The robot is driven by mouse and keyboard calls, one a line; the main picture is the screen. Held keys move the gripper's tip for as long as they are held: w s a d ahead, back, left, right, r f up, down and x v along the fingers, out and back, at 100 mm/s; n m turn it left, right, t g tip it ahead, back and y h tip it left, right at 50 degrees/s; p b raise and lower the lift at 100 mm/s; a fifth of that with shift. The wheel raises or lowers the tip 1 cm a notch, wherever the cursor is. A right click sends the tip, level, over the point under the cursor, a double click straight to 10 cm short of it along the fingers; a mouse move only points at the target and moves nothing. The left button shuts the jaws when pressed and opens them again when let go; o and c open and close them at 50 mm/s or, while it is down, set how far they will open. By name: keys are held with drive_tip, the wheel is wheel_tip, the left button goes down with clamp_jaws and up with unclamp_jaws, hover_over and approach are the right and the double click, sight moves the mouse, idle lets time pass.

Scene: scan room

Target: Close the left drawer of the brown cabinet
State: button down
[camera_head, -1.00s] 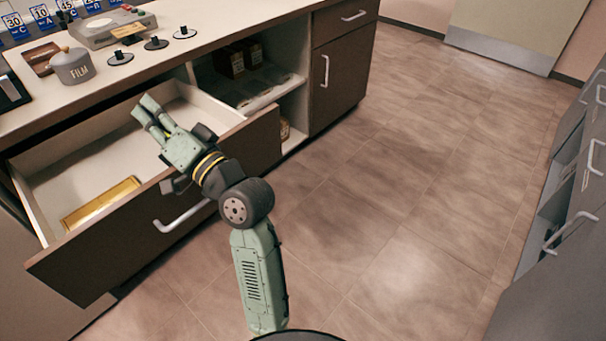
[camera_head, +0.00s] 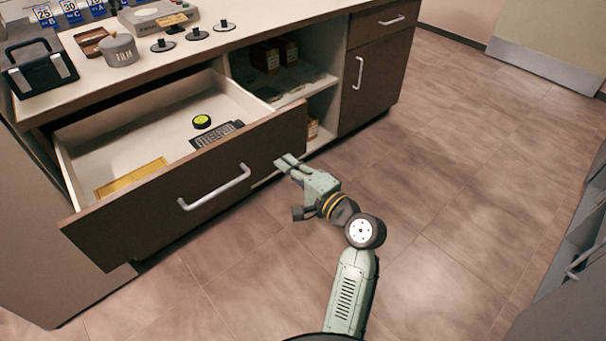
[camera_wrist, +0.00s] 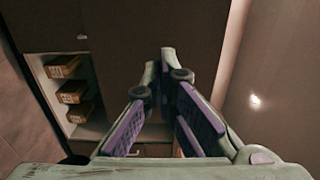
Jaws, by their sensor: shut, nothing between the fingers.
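The left drawer (camera_head: 145,218) of the brown cabinet (camera_head: 378,85) stands pulled out, with its brown front toward me and a silver bar handle (camera_head: 215,190). Inside lie a gold-yellow flat item (camera_head: 130,177), a dark keypad-like item (camera_head: 217,134) and a yellow-green round item (camera_head: 202,121). My gripper (camera_head: 284,161) is shut and empty, just outside the drawer front near its right end. I cannot tell whether it touches. In the wrist view, the fingertips (camera_wrist: 160,56) meet in front of a dark brown surface.
The countertop above holds a grey film canister (camera_head: 119,50), a black case (camera_head: 42,70) and several small items. Right of the drawer is an open shelf with boxes (camera_head: 264,57), also in the wrist view (camera_wrist: 63,67). Floor is clear; grey cabinets (camera_head: 565,270) stand at right.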

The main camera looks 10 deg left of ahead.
sight(267, 149)
drive_tip(key=shift+p+x, duration=0.45)
drive_tip(key=shift+x, duration=2.1)
